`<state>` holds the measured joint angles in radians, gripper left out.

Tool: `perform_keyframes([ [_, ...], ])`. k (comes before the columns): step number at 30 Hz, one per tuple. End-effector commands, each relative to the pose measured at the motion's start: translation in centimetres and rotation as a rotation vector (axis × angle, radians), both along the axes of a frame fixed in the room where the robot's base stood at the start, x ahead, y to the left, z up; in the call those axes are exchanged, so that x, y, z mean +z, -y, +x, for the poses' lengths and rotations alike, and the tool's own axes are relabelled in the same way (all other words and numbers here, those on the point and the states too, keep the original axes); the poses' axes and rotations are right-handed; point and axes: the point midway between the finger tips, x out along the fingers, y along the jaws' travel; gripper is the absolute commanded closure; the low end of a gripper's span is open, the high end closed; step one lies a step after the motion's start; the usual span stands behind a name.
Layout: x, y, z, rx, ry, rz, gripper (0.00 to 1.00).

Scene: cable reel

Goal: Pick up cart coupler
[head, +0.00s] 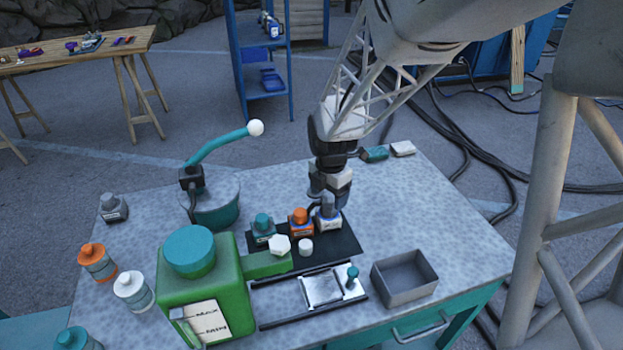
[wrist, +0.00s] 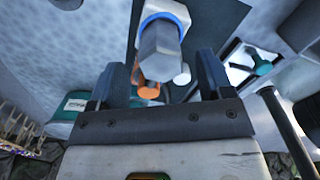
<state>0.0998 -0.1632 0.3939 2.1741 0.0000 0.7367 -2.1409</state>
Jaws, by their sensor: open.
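Three small bottle-like pieces stand in a row on a black mat (head: 338,244): one with a teal top (head: 262,227), one with an orange top (head: 299,221), and one with a grey top and pale body (head: 328,218). No readable label shows which is the cart coupler. My gripper (head: 328,192) points down over the grey-topped piece and partly hides it. In the wrist view the grey faceted top (wrist: 160,48), with a blue ring and white body, lies between my open fingers (wrist: 158,72). I see no clear contact.
A green box with a teal lid (head: 190,251) stands at the front left. A teal lever (head: 222,146) rises behind it. A grey open tray (head: 404,278) sits at the front right. Bottles line the left edge.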

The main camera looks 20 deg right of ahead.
Motion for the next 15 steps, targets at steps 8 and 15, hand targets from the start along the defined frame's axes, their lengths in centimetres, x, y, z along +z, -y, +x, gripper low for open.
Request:
perform_keyframes([
  [8,-3.1,0.0,-0.2,0.000,-0.002,0.000,0.27],
  [15,-3.9,0.0,-0.1,0.000,0.000,0.000,0.27],
])
